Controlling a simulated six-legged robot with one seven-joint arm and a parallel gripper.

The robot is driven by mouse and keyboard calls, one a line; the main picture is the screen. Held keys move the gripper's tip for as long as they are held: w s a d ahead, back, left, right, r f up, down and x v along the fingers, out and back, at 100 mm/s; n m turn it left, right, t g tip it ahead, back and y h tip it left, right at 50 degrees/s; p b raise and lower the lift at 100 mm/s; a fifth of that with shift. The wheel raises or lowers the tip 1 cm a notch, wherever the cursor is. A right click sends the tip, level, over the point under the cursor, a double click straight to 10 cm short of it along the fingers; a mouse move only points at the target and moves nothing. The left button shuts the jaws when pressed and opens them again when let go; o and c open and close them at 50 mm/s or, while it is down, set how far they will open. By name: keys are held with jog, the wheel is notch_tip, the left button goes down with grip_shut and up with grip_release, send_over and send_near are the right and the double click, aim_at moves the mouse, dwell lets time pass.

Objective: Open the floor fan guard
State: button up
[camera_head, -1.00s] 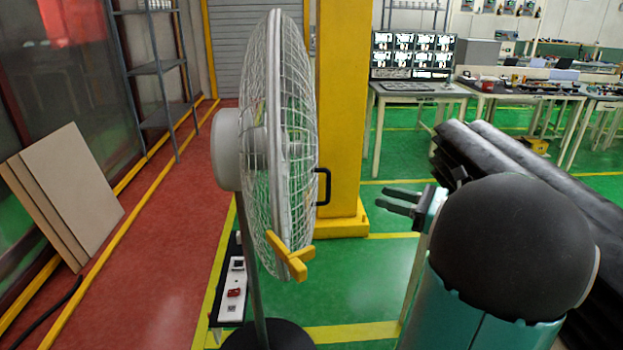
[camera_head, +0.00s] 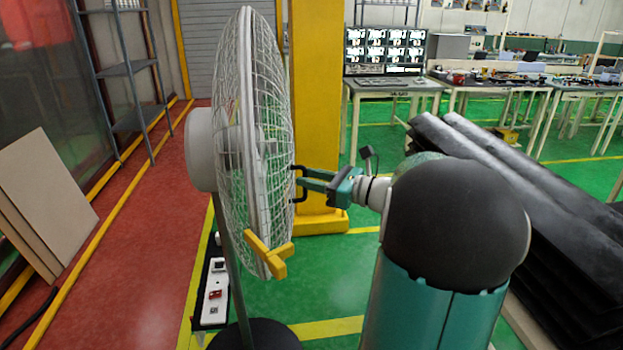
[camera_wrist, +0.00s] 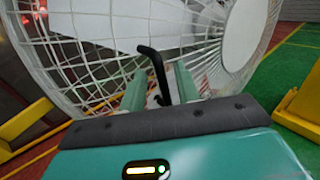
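The floor fan (camera_head: 230,135) stands upright with its round wire guard (camera_head: 270,130) seen nearly edge-on. A black handle (camera_head: 297,184) sticks out from the guard's front. A yellow clip (camera_head: 266,256) sits at the guard's lower rim. My gripper (camera_head: 304,180) reaches in from the right, its fingertips at the handle. In the wrist view, the black handle (camera_wrist: 155,70) stands between the two green fingers of my gripper (camera_wrist: 158,82). The fingers are apart, with gaps showing beside the handle. The guard (camera_wrist: 90,60) looks closed against the fan.
A yellow pillar (camera_head: 316,90) stands just behind the guard. A white power strip (camera_head: 213,290) lies near the fan's dark base (camera_head: 265,336). Black trim pieces (camera_head: 530,180) are stacked at the right. Brown panels (camera_head: 45,195) lean at the left.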

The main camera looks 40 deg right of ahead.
jog(key=shift+w+a, duration=0.1)
jog(key=shift+w, duration=0.15)
grip_shut()
